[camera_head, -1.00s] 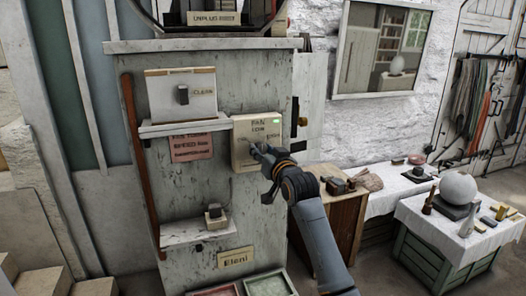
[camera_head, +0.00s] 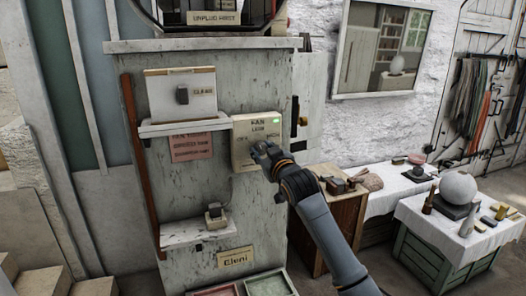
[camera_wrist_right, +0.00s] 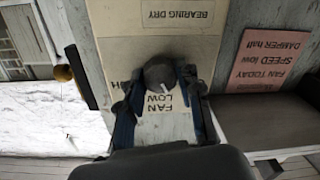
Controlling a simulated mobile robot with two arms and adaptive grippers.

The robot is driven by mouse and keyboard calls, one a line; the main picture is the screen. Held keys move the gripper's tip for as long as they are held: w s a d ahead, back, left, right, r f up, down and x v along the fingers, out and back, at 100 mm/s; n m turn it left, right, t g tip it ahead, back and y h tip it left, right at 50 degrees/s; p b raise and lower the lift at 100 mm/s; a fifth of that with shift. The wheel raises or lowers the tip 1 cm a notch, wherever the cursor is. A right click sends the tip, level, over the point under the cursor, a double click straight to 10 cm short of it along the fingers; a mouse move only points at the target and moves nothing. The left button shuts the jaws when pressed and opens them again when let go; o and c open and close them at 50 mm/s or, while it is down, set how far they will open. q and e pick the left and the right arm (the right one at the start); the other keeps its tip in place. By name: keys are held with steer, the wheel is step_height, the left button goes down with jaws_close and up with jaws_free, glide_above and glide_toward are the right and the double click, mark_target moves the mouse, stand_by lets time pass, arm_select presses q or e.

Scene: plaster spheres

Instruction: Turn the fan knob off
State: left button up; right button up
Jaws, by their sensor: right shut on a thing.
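The fan box (camera_head: 241,155) is a cream panel on the grey cabinet front, with "FAN" and "LOW" lettering and a lit green light at its upper right. My right gripper (camera_head: 263,153) is at the front of this box and covers the knob in the head view. In the right wrist view, which is turned upside down, the round dark fan knob (camera_wrist_right: 160,72) sits between the two fingers of my right gripper (camera_wrist_right: 160,92), which are shut on it. A pale pointer mark shows on the knob. My left gripper is not in view.
A shelf (camera_head: 185,128) with a white switch panel (camera_head: 160,100) above it is left of the box. A pink note (camera_head: 191,147) hangs below the shelf. A wooden cabinet (camera_head: 335,225) and white-covered tables (camera_head: 425,215) stand to the right.

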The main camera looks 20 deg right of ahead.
steer(key=n, duration=0.6)
steer(key=shift+n, duration=0.4)
stand_by(0.3)
steer(key=o, duration=1.2)
steer(key=shift+a, duration=0.1)
steer(key=shift+c, duration=0.2)
steer(key=shift+s, duration=0.15)
steer(key=s, duration=1.1)
steer(key=shift+s+d+r, duration=0.15)
steer(key=shift+s+d, duration=0.2)
